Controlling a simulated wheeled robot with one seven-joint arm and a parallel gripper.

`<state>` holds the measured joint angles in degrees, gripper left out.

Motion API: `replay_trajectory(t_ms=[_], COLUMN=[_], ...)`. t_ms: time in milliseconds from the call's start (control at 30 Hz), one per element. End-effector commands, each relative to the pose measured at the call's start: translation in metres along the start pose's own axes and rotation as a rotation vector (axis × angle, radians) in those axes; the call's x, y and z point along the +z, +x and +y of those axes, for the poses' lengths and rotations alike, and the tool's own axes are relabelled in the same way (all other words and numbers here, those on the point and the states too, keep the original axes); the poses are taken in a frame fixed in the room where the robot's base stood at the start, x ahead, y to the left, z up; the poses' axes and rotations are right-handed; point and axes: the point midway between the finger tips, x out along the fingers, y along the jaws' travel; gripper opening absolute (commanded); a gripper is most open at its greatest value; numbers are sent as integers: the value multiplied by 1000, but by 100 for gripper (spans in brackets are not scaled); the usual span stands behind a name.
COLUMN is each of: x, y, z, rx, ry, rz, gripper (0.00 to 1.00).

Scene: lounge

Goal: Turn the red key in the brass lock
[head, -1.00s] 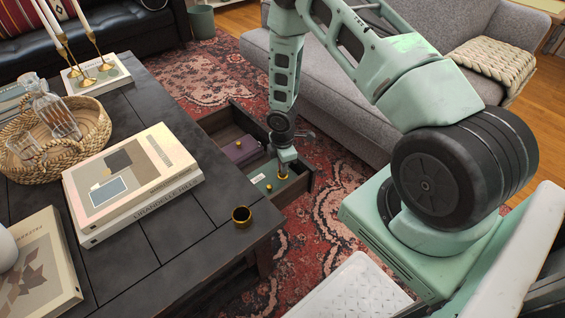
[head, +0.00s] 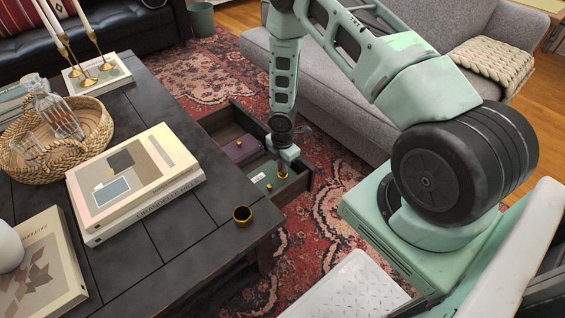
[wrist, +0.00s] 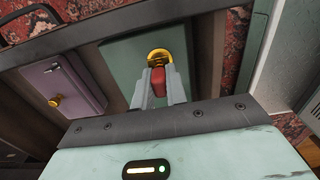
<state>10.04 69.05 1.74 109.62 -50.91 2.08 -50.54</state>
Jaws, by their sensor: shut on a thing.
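The red key (wrist: 158,82) shows in the wrist view between the two grey fingers of my gripper (wrist: 159,72), which is shut on it. The brass lock (wrist: 159,56) is a round gold ring just beyond the key, on a dark green box (wrist: 120,55). The fingers hide part of the key, and I cannot tell how deep it sits in the lock. In the head view my gripper (head: 286,157) is over the open drawer (head: 295,186), above the green box (head: 262,178); the key is not clear there.
A purple box (wrist: 62,82) with a brass knob lies left of the green one in the drawer. A grey sofa (head: 340,110) stands behind.

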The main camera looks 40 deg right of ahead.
Motion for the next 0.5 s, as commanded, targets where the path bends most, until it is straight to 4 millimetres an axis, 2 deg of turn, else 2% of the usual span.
replay_trajectory(t_ms=[300,500], x=[0,-1], y=[0,-1], z=[0,-1], rx=[0,-1], ry=[-12,-132], rz=[1,1], gripper=[0,0])
